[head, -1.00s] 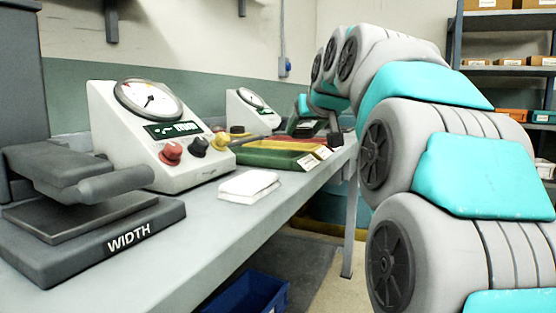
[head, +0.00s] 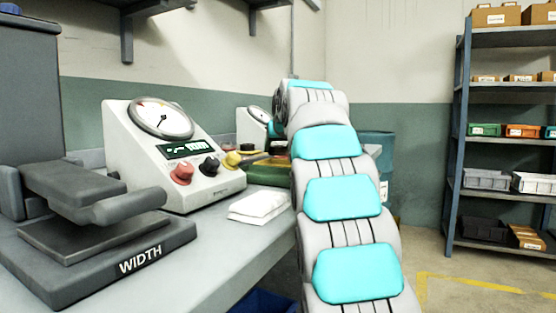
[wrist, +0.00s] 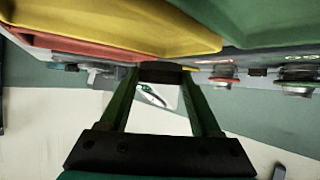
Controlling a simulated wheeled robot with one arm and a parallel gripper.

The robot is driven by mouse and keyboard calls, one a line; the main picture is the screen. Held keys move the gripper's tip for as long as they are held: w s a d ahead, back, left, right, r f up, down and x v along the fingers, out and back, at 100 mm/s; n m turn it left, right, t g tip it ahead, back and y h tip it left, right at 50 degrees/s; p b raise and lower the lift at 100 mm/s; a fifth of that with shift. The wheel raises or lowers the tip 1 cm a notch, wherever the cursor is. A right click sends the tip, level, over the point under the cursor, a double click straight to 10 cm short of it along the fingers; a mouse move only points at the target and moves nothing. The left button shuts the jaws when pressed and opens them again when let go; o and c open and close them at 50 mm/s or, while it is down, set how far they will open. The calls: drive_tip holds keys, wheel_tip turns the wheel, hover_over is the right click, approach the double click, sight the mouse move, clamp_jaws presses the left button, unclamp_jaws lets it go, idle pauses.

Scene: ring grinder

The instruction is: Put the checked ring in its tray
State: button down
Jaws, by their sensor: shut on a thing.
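My gripper (wrist: 161,76) shows in the wrist view with its two fingers reaching up the picture. A dark thing (wrist: 162,70) sits between the fingertips, and they are shut on it. It looks like the ring seen edge-on, but its round shape does not show. A green tray (wrist: 262,22), a yellow tray (wrist: 130,30) and a red tray (wrist: 85,48) lie across the top of that upside-down view, apart from the fingers. In the head view the green tray (head: 262,174) is partly hidden by my arm, which also hides my gripper. Which tray is the ring's cannot be told.
On the bench (head: 215,255) stand a WIDTH gauge (head: 105,225), a dial box (head: 150,150) with knobs, and a stack of white cloths (head: 259,205). A second dial box (head: 250,125) stands farther back. Shelves (head: 500,115) stand at right beyond open floor.

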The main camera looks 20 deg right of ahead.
drive_tip(key=shift+f+b, duration=0.4)
drive_tip(key=shift+f, duration=1.35)
drive_tip(key=shift+f, duration=0.1)
drive_tip(key=shift+c, duration=1.9)
unclamp_jaws()
drive_tip(key=v, duration=1.2)
